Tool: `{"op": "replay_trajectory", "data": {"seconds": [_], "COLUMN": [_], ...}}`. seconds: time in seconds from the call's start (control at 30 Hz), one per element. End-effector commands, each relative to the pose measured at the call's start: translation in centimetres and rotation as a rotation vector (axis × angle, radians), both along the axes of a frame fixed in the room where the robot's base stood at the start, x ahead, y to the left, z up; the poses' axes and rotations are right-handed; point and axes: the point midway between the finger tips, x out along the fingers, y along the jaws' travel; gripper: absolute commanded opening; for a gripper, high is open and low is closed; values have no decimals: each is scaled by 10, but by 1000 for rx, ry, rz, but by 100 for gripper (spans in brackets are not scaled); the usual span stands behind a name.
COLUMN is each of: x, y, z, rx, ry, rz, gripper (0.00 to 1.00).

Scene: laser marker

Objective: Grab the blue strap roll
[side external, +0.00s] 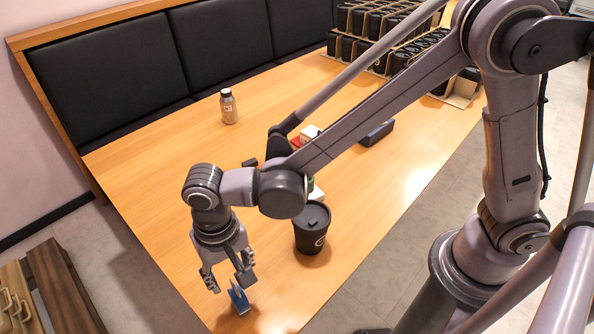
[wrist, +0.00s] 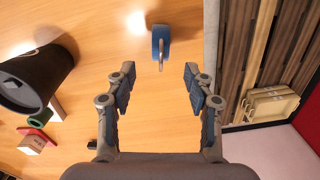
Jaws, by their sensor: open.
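The blue strap roll (side external: 239,300) stands on the wooden table near its front edge, in the lower middle of the side external view. In the wrist view the blue strap roll (wrist: 161,43) is at the top centre, ahead of my fingertips, with a pale loop or strip on it. My gripper (side external: 228,281) is open and empty, just above and beside the roll in the side view. In the wrist view my gripper (wrist: 159,76) has its two fingers apart, and the roll lies beyond the gap, not between the pads. I cannot tell the exact height.
A black lidded cup (side external: 312,228) stands right of my gripper; it also shows in the wrist view (wrist: 30,78). A small bottle (side external: 228,107) stands farther back. Cartons of black cups (side external: 385,40) fill the far end. The table's edge is close to the roll.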

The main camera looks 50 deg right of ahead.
Motion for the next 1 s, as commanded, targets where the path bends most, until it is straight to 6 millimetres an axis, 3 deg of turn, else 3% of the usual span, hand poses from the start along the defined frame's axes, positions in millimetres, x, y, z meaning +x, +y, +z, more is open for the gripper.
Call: {"op": "replay_trajectory", "data": {"seconds": [0.4,0.67,1.0], "x": [-2,-2,-6], "y": [4,3,3], "z": [-49,-64,-104], "rx": [-5,-5,-5], "ry": [5,5,5], "rz": [-3,-3,-3], "gripper": [53,53,53]}}
